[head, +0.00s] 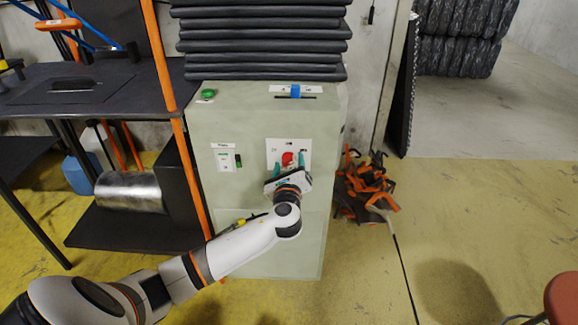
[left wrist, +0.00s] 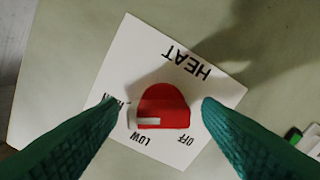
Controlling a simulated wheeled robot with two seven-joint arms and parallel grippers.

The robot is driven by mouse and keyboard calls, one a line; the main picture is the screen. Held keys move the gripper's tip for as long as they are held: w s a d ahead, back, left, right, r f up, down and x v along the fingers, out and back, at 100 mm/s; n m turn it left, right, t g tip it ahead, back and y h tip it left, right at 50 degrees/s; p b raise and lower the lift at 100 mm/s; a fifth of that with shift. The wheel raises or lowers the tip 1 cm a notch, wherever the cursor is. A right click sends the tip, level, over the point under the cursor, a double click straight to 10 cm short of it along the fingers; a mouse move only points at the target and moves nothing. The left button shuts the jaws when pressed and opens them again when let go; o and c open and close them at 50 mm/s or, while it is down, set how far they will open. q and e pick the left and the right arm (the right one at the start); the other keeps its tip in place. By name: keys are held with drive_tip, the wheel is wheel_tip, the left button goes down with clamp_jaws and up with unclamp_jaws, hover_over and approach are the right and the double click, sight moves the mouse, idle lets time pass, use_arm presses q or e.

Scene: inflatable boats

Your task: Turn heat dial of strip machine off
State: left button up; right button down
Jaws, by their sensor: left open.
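The red heat dial (head: 288,158) is on a white plate (head: 275,146) on the front of the pale green strip machine (head: 240,115). In the left wrist view the dial (left wrist: 164,103) sits under the word HEAT, with OFF, LOW and a partly hidden third label around it. A white mark on the dial points left in this view, toward the side of LOW and the third label. My left gripper (left wrist: 158,102) is open, its green fingers on either side of the dial with gaps visible. In the head view this gripper (head: 287,168) is right at the dial. My right gripper is not in view.
A dark shelf unit (head: 75,85) stands left. The yellow floor at right is mostly clear.

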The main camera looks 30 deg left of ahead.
use_arm(q)
drive_tip(key=c, duration=1)
